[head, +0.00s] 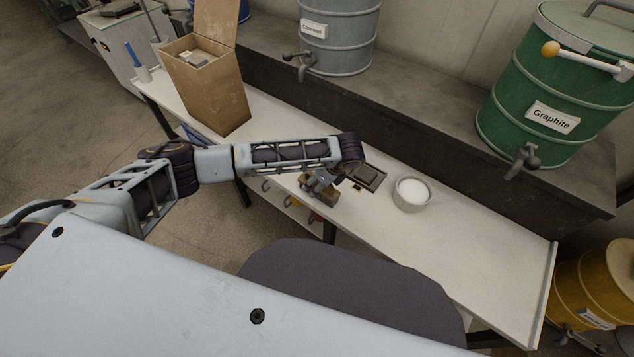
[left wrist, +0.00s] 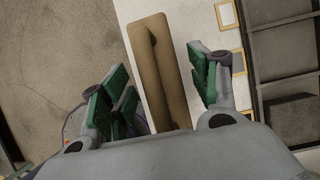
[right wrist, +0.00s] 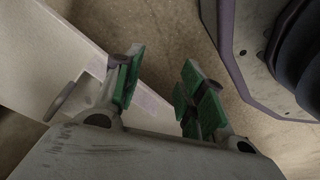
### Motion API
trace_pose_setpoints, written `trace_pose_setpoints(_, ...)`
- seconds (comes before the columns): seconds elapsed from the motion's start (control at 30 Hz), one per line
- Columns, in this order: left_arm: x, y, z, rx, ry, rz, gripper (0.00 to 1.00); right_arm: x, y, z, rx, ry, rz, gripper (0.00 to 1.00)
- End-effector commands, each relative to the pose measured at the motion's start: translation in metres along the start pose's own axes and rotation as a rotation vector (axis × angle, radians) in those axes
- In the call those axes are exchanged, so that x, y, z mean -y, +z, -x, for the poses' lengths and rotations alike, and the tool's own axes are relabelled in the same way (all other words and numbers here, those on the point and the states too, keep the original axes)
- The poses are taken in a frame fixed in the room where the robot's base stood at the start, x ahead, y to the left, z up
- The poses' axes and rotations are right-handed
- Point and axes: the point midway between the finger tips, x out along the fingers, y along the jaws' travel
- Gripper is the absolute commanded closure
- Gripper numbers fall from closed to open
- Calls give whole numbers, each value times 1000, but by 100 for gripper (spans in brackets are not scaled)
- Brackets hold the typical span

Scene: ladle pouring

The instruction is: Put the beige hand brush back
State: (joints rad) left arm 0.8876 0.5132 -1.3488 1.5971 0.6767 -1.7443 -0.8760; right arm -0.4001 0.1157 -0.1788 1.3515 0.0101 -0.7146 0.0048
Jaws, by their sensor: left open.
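The beige hand brush (head: 329,196) lies on the white bench near its front edge, partly covered by my left gripper in the head view. My left gripper (head: 318,183) is right above it and open. In the left wrist view the brush (left wrist: 158,60) shows as a long brown block between the spread green-padded fingers (left wrist: 160,88). I cannot tell whether the fingers touch it. My right gripper (right wrist: 163,82) is open and empty in the right wrist view, over the floor beside a white surface. It is not in the head view.
On the white bench (head: 470,270), a dark tray (head: 377,183) with a grey block and a white bowl (head: 412,194) stand right of the brush. A cardboard box (head: 212,95) stands at the left. Drums, including a green Graphite one (head: 540,85), stand on the raised ledge behind.

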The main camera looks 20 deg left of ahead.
Motion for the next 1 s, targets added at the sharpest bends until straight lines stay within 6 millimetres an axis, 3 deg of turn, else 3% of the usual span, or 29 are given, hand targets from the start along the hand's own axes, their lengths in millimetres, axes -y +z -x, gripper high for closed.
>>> trace_pose_setpoints(0.23,0,0,31,-1,-1,0,39,-3,28,-14,10,5,-3,60)
trace_pose_setpoints(0.7,1,0,95,-1,-2,0,39,-14,52,-29,-8,18,-2,60)
trace_pose_setpoints(1.0,0,0,112,0,1,1,39,-16,58,-31,-7,21,0,60)
